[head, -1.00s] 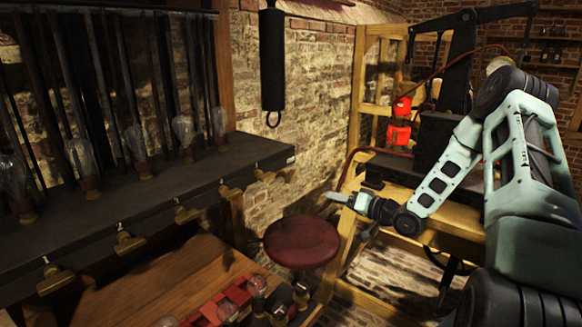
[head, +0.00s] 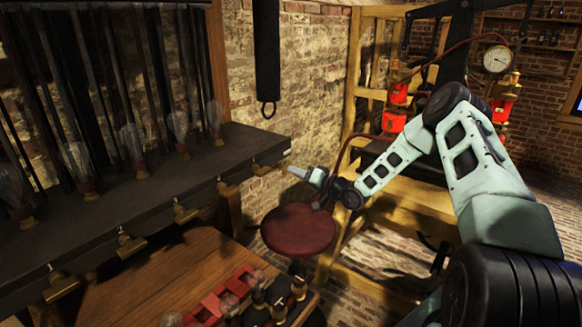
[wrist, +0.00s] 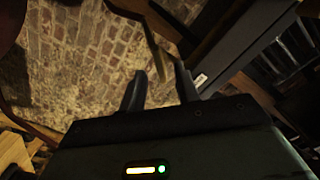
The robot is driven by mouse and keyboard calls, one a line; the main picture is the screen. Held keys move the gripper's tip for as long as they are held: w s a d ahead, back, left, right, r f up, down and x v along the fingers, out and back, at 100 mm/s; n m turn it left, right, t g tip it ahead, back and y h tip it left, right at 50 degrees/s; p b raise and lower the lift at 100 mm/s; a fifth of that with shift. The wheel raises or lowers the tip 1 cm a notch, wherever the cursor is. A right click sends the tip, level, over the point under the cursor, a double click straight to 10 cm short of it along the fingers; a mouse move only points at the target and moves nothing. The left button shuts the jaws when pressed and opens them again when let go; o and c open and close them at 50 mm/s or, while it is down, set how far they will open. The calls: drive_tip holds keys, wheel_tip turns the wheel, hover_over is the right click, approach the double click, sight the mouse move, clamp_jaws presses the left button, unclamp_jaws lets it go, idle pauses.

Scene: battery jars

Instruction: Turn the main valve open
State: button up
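The one at the right end (head: 262,169) is nearest my gripper; I cannot tell which is the main valve. My gripper (head: 291,171) is just right of that end tap, above the round dark-red seat-like disc (head: 300,230). In the wrist view my gripper (wrist: 153,78) has its two dark fingers apart. A narrow brass piece (wrist: 156,52) shows near the gap between the fingertips, perhaps part of the end tap; contact cannot be told.
The dark shelf (head: 100,195) carries glass bulbs. A wooden table (head: 130,285) with red blocks and bulbs stands below. A black cylinder (head: 267,55) hangs above. A wooden frame (head: 345,235) stands right of the disc, a gauge (head: 497,59) farther back.

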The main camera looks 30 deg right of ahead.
sight(286, 168)
drive_tip(key=x, duration=0.3)
drive_tip(key=shift+p, duration=0.3)
clamp_jaws()
